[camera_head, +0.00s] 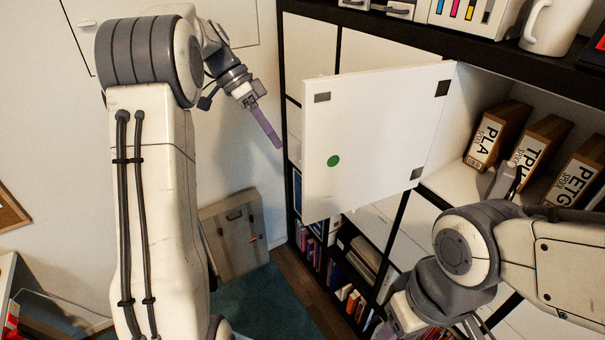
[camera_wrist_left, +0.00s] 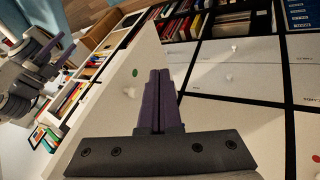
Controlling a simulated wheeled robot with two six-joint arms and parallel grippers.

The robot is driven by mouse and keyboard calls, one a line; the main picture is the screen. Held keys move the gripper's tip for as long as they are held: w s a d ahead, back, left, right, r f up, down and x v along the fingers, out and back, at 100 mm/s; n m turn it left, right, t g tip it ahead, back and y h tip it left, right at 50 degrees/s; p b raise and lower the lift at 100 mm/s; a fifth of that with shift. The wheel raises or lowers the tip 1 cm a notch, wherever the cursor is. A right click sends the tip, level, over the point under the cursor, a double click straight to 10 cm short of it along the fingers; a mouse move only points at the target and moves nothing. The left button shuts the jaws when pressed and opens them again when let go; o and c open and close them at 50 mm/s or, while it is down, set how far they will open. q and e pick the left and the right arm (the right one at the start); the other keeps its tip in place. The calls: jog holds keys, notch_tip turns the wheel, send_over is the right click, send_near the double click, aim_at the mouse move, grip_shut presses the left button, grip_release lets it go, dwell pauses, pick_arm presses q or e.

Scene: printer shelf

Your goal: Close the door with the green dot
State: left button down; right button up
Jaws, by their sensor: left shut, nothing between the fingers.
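The white door with the green dot (camera_head: 378,125) stands open, swung out from the shelf in the head view. Its green dot (camera_head: 333,161) is near its free left edge. The door also shows in the left wrist view (camera_wrist_left: 112,108), left of the fingers. My left gripper (camera_head: 270,130) is shut and empty, its purple fingers pointing down just left of the door's free edge, with a small gap in the head view. My right gripper (camera_wrist_left: 62,50) is at the upper left of the left wrist view; its jaw opening is unclear.
The open compartment behind the door holds filament boxes (camera_head: 500,130). A printer (camera_head: 470,18) and a mug (camera_head: 548,25) stand on top. Books (camera_head: 350,300) fill lower cubbies. A cardboard box (camera_head: 235,238) leans against the wall, left of the shelf.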

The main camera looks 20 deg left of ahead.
pick_arm(q)
jog(key=s+d+f+p, duration=0.3)
jog(key=d+f, duration=0.3)
jog(key=d, duration=0.1)
jog(key=shift+s+d, duration=0.15)
jog(key=shift+s, duration=0.1)
